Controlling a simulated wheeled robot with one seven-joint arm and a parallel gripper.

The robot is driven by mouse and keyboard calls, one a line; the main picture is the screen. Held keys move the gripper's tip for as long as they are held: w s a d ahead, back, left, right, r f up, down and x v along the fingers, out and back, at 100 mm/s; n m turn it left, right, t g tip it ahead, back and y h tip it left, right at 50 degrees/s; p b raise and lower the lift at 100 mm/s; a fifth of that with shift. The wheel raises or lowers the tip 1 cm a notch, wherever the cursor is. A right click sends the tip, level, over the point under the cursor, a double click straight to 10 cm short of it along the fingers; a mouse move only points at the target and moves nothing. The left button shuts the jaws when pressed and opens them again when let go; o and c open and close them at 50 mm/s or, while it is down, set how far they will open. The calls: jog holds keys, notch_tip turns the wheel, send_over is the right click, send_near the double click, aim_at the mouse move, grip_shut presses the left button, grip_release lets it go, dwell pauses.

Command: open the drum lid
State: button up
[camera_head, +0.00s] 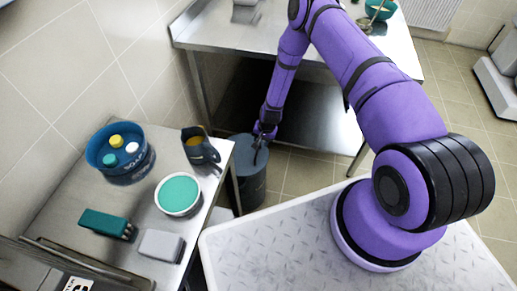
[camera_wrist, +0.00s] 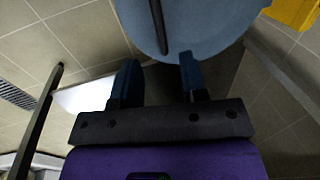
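The drum (camera_head: 250,187) is a dark grey cylinder on the floor, between the near counter and the steel table. Its blue-grey lid (camera_head: 238,146) seems closed on top; it fills the upper middle of the wrist view (camera_wrist: 215,28). A thin dark bar (camera_wrist: 158,25) shows against the lid, possibly its handle. My gripper (camera_head: 259,155) is at the lid in the head view, partly covering it. In the wrist view my gripper (camera_wrist: 158,65) is open, with its two blue-tipped fingers apart and nothing held. The bar's near end lies between and just beyond the fingertips; contact cannot be told.
A steel table (camera_head: 230,35) stands behind the drum. Tiled floor is free right of it.

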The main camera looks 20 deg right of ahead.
aim_at(258, 150)
jog(key=f, duration=0.4)
jog(key=w+a+f, duration=0.1)
jog(key=f, duration=0.2)
grip_shut()
